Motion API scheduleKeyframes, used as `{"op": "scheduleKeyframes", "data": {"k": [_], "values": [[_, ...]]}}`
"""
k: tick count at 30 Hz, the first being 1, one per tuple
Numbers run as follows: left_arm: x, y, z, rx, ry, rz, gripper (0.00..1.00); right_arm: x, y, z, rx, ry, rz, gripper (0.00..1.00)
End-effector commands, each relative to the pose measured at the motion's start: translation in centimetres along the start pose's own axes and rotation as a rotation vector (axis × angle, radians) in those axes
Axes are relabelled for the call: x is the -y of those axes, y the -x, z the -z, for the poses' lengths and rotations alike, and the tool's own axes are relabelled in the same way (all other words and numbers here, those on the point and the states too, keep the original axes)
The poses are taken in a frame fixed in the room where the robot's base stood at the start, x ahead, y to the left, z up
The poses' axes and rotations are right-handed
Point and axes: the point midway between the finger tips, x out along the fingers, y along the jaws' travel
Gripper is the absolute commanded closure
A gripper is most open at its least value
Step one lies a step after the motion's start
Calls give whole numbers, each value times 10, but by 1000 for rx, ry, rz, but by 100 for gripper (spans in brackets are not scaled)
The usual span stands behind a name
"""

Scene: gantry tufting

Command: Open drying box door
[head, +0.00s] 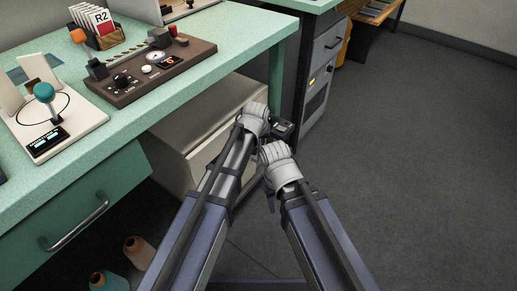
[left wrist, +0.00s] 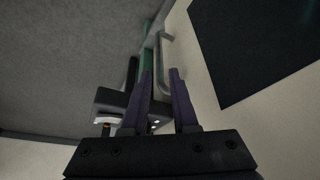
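The drying box appears to be the cream cabinet (head: 208,128) under the green bench in the head view. In the left wrist view, a cream panel with a dark window (left wrist: 265,45) fills the right side, likely its door. A pale bar handle (left wrist: 162,62) stands off the panel. My left gripper (left wrist: 161,73) has its two dark fingers apart, with the handle ahead of and between them; contact is unclear. In the head view my left gripper (head: 257,112) is beside the cabinet's right end, its fingers hidden. My right gripper (head: 277,154) is just nearer, its fingers also hidden.
The green bench (head: 225,35) overhangs the cabinet and carries a brown control panel (head: 150,70) and a joystick unit (head: 45,115). A green drawer (head: 85,205) is at left, with bottles (head: 138,252) below. A grey cabinet (head: 322,75) stands behind. The floor at right (head: 430,150) is clear.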

Motion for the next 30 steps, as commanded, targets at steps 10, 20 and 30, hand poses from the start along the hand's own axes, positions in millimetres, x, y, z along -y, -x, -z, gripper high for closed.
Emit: {"op": "scheduleKeyframes", "data": {"k": [10,20,30], "values": [[0,-42,-1,0,1,0,73,4,-39,3,-2,1,3,50],[0,-74,-1,0,0,0,73,8,-68,4,-1,-8,3,50],[0,-74,0,0,0,0,77,7,-67,4,-1,-9,3,50]]}}
